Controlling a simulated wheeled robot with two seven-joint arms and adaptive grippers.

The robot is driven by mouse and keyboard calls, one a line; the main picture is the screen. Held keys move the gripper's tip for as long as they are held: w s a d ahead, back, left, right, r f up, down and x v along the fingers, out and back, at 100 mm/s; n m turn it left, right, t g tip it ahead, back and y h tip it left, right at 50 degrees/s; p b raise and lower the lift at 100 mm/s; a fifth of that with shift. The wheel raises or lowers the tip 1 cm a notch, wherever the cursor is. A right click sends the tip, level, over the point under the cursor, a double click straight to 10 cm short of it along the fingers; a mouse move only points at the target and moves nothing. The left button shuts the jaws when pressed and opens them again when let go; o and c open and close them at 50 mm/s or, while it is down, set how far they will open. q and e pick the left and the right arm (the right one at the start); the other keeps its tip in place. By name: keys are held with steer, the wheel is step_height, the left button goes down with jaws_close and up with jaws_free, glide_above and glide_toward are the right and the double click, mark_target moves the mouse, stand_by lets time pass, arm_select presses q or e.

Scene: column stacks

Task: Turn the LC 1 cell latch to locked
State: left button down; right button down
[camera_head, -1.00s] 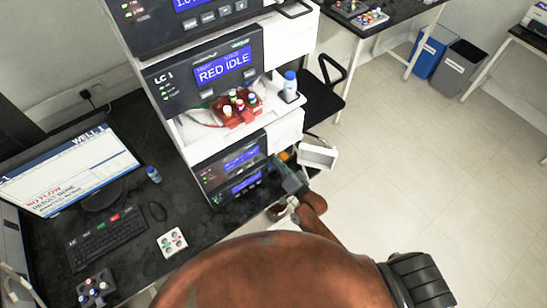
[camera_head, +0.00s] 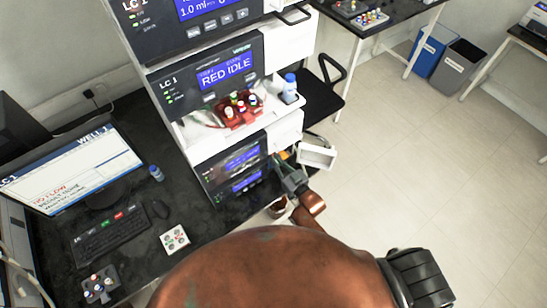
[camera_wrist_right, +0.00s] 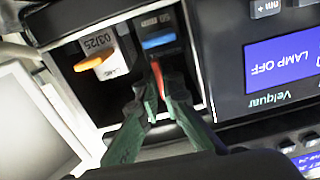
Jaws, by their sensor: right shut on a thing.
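In the right wrist view, my right gripper's green fingers (camera_wrist_right: 161,88) are shut on a narrow red-orange lever (camera_wrist_right: 158,72), probably the cell latch. The lever lies below a blue-banded part (camera_wrist_right: 158,42) in the bay; the fingers hide its lower end. My left gripper is not in view.
An orange tab (camera_wrist_right: 92,60) on a white lamp block sits left of the gripper in the wrist view. A display reading LAMP OFF (camera_wrist_right: 285,65) is at right. An open white door panel (camera_head: 317,157) stands beside my right gripper. Vials in a red rack (camera_head: 238,112) sit above.

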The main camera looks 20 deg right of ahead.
steer(key=shift+n, duration=0.3)
steer(key=c, duration=2.1)
jaws_free()
steer(key=v, duration=1.2)
